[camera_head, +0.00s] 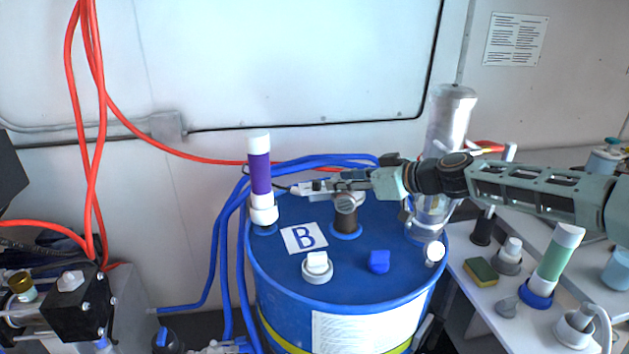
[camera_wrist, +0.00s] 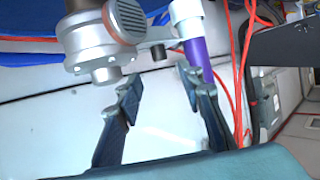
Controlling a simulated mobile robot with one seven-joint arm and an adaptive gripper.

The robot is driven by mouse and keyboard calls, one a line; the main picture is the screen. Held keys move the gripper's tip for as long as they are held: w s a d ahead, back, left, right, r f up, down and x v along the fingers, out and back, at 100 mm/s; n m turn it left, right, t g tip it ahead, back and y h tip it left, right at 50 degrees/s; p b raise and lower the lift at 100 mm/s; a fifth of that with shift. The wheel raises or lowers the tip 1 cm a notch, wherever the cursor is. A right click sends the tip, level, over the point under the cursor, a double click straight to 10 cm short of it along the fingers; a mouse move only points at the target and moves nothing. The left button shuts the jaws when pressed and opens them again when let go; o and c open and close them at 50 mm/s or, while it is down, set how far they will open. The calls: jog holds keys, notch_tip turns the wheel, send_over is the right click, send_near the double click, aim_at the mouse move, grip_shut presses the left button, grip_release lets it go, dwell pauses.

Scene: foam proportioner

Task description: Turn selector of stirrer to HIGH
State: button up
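The stirrer (camera_head: 346,200) stands on the blue drum's lid, a silver body on a dark neck. In the wrist view the stirrer (camera_wrist: 92,42) appears upside down, with a ribbed brown disc (camera_wrist: 126,20) and a pale side bar carrying a short dark knob (camera_wrist: 158,53). I cannot tell surely which part is the selector, and no HIGH marking is readable. My gripper (camera_head: 345,180) reaches in from the right above the stirrer. In the wrist view my gripper (camera_wrist: 158,82) is open and empty, its fingers apart, with the knob near the gap between the tips.
The blue drum (camera_head: 280,280) has a "B" label (camera_head: 304,238). A purple-and-white tube (camera_head: 260,175) stands left of the stirrer. A clear cylinder (camera_head: 450,130) stands behind my arm. Caps sit at the lid's front. Blue hoses (camera_head: 215,250) and red hoses (camera_head: 90,130) run left.

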aim_at(318, 181)
jog(key=p+x, duration=0.1)
jog(key=x, duration=0.8)
jog(key=shift+f+p, duration=0.1)
jog(key=shift+p, duration=0.2)
grip_shut()
